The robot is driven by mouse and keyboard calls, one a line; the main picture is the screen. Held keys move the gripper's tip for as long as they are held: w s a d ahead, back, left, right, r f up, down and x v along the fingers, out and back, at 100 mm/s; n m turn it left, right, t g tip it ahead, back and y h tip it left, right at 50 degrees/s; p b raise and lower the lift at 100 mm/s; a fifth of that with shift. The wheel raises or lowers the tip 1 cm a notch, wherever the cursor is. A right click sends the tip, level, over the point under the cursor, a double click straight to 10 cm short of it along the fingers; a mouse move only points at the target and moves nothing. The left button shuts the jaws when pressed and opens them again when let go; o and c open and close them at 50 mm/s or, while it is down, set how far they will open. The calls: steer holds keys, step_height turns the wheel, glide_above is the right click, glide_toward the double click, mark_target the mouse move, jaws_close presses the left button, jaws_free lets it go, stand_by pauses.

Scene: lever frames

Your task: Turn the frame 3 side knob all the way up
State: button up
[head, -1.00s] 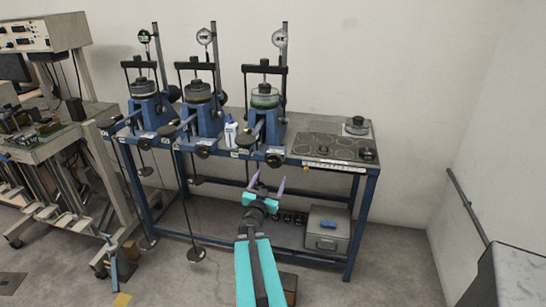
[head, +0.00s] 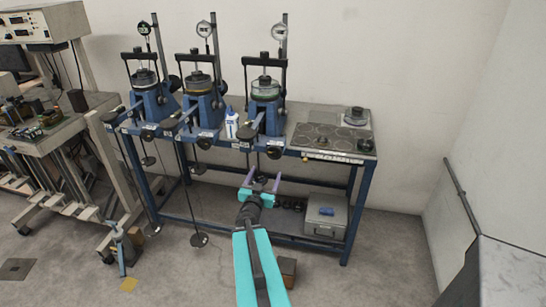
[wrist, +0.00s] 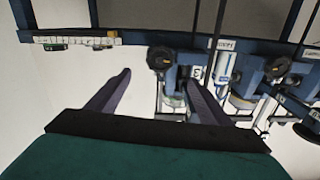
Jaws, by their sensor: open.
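Three blue lever frames stand in a row on the bench. The rightmost one (head: 266,118), apparently frame 3, has a dial gauge above it. A round black knob (head: 273,153) sits at the bench's front edge below it. A dark round knob (wrist: 160,58) shows large in the wrist view, near a label that seems to read 3. I cannot tell for certain which knob is the side knob. My gripper (head: 263,181) is open and empty, below and in front of the bench edge. Its fingers also show in the wrist view (wrist: 158,82), apart from the knob.
A white bottle (head: 231,123) stands between the middle and right frames. A plate with dark discs (head: 330,137) lies on the bench's right. Hanging rods with weights (head: 199,240) drop at left. A grey box (head: 326,215) sits on the lower shelf.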

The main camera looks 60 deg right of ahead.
mark_target(274, 153)
steer(key=shift+w+d+f+b, duration=0.15)
steer(key=shift+d+b, duration=0.45)
steer(key=shift+b, duration=1.3)
steer(key=b, duration=0.3)
steer(key=d+b, duration=0.1)
steer(key=b, duration=0.2)
steer(key=shift+w+d, duration=0.2)
steer(key=shift+w, duration=0.05)
steer(key=shift+b+x, duration=1.4)
steer(key=shift+x, duration=4.15)
steer(key=shift+c, duration=0.2)
steer(key=c, duration=1)
